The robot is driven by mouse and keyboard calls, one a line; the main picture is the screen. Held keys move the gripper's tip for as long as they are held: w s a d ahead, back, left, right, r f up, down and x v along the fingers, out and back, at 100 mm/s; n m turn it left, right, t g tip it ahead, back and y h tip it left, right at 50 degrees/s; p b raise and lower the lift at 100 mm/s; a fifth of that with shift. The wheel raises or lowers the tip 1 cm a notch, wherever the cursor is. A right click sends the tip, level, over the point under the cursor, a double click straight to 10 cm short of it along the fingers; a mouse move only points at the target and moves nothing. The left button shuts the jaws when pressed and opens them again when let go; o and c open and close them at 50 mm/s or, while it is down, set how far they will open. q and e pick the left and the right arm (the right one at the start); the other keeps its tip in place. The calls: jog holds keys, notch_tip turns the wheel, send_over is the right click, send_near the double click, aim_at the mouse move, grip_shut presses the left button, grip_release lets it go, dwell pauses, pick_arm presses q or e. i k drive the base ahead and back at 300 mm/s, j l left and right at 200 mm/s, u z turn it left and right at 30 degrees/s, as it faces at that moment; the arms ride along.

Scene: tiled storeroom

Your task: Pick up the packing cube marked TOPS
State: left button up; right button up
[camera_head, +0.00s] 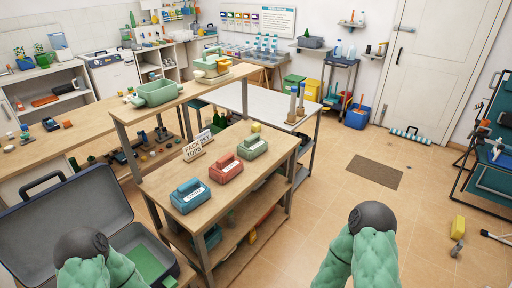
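Three packing cubes stand in a slanting row on the wooden workbench: a teal one (190,196) nearest, a red one (226,167) in the middle and a green one (252,146) farthest. Each has a pale label on its front, too small to read surely, so I cannot tell which is marked TOPS. A small sign (196,149) behind them seems to read PACK DRY TOPS. My two green-padded arms show at the bottom edge, short of the bench, but neither gripper is in view.
An open grey suitcase (62,222) lies left of the bench. The tiled floor to the right is mostly clear, with a brown mat (375,172) and a yellow object (458,226).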

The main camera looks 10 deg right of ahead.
aim_at(228, 166)
jog(key=u, duration=0.25)
jog(key=i+l+u, duration=0.15)
jog(key=l+u, duration=0.15)
jog(key=u, duration=0.2)
jog(key=i+l+u, duration=0.15)
jog(key=l+u, duration=0.55)
jog(key=u, duration=0.25)
jog(key=i+l, duration=0.05)
